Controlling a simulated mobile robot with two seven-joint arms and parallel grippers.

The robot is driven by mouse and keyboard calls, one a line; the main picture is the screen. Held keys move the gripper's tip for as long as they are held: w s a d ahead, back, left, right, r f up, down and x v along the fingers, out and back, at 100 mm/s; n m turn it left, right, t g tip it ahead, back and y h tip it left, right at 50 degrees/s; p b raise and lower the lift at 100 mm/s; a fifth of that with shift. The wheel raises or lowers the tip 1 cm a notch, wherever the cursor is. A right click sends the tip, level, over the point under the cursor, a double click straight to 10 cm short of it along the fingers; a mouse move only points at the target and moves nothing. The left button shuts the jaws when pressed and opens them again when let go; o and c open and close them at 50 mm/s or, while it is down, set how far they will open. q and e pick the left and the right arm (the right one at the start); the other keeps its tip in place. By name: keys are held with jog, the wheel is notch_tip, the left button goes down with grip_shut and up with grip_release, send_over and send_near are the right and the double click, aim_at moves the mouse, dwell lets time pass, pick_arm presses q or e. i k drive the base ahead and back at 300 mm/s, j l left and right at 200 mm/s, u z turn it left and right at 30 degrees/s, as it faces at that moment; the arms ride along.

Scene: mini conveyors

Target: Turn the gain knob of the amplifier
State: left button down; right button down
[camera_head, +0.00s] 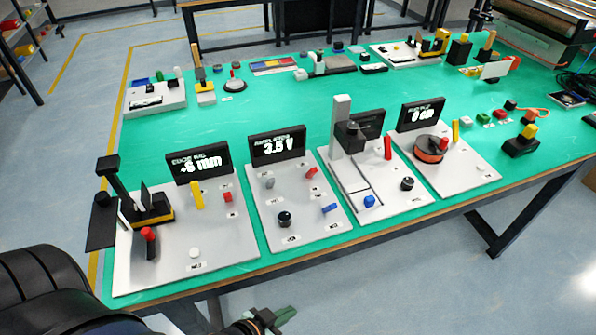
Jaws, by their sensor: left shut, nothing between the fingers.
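The amplifier is a light grey panel (300,200) on the green table, with a black display (277,147) reading 3.5 V. On it stand a black round knob (284,219), a grey knob (269,182), a red lever (311,173) and a blue lever (329,208). Their labels are too small to read, so I cannot tell by label which is the gain knob. My left gripper (284,316) is at the bottom edge of the view, below the table's front edge, shut and empty. It is well apart from the amplifier. My right gripper is not in view.
More devices line the table's back. Green table shows behind the panels.

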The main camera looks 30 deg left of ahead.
aim_at(284, 217)
jog(key=u, duration=1)
